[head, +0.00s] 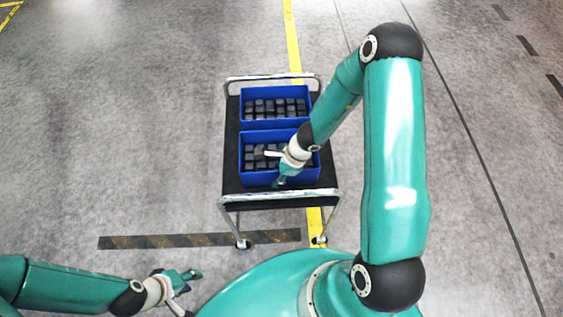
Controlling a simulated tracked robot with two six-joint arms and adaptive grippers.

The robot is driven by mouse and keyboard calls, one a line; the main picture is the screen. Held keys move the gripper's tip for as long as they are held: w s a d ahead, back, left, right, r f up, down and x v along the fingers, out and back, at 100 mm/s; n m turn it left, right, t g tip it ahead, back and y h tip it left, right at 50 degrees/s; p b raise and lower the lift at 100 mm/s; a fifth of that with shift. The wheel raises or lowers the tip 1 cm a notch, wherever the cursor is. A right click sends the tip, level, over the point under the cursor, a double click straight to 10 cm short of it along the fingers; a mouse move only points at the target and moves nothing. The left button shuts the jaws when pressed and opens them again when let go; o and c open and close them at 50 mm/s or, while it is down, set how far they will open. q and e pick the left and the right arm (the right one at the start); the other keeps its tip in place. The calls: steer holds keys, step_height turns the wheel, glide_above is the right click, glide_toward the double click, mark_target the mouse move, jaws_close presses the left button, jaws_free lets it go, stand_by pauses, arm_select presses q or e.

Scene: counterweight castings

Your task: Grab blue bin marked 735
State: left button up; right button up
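Two blue bins with dark castings in them sit on a black-topped cart: a far bin (275,125) and a near bin (259,179). No number can be read on either bin. My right gripper (272,168) is over the near bin, its fingers overlapping the castings and the front wall. I cannot tell whether it touches the bin or whether its fingers are closed. My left gripper (192,283) is low at the bottom left, well away from the cart, with its fingers apart and nothing between them.
The cart (231,160) has a metal frame, rails at both ends and casters. A yellow floor line (292,40) runs under it. A black and yellow striped strip (170,242) lies on the floor in front. The grey floor left of the cart is clear.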

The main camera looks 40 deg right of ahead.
jaws_close()
steer(key=shift+r, duration=0.1)
stand_by(0.5)
